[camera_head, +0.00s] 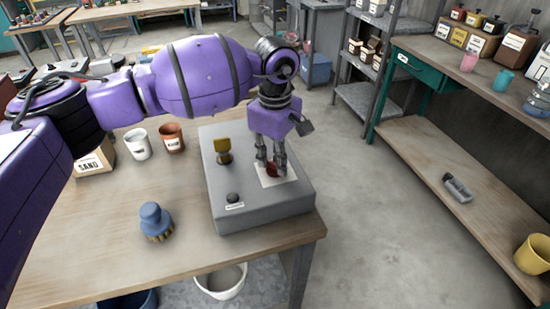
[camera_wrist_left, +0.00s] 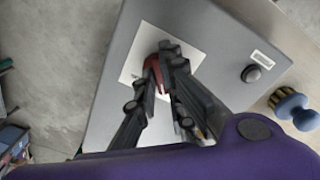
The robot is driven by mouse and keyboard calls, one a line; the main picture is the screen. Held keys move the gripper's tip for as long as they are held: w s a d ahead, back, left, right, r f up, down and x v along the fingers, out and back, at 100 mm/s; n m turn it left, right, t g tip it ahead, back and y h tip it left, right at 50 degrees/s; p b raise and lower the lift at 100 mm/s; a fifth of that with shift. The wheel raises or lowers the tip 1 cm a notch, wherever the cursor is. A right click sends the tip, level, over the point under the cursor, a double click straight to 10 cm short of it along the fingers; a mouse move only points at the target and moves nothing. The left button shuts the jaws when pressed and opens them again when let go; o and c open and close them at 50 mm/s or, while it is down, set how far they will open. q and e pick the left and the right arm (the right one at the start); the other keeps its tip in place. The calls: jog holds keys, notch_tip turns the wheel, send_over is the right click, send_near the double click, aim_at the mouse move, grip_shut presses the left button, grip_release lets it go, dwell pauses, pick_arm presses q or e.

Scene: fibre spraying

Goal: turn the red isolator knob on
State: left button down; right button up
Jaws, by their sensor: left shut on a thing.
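The red isolator knob (camera_head: 272,170) sits on a white plate (camera_head: 284,179) on the grey control box (camera_head: 255,205). My left gripper (camera_head: 271,165) reaches down from above and is shut on the knob, its fingers hiding much of it. In the left wrist view the red knob (camera_wrist_left: 152,68) shows between and beside the dark fingers (camera_wrist_left: 162,72), with the white plate (camera_wrist_left: 135,68) around it. The exact angle of the knob is hard to tell. My right gripper is not in view.
A blue brush (camera_head: 155,222), a white cup (camera_head: 138,144), a brown cup (camera_head: 172,138) and a sand box (camera_head: 95,160) stand on the wooden table (camera_head: 80,250). Open floor lies to the right.

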pick_arm(q)
jog(key=shift+f+m+b, duration=0.1)
jog(key=shift+m+b, duration=0.5)
jog(key=shift+m, duration=0.7)
jog(key=m+b, duration=0.1)
jog(key=m, duration=0.1)
jog(key=shift+m, duration=0.4)
jog(key=m+b, duration=0.2)
jog(key=m, duration=0.2)
jog(key=shift+m, duration=0.3)
jog(key=m+b, duration=0.1)
jog(key=m, duration=0.2)
jog(key=shift+m+b, duration=0.45)
jog(key=shift+m, duration=0.75)
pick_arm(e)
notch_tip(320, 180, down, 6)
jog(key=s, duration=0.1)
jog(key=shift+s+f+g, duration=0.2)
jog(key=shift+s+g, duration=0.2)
pick_arm(q)
jog(key=shift+m, duration=0.3)
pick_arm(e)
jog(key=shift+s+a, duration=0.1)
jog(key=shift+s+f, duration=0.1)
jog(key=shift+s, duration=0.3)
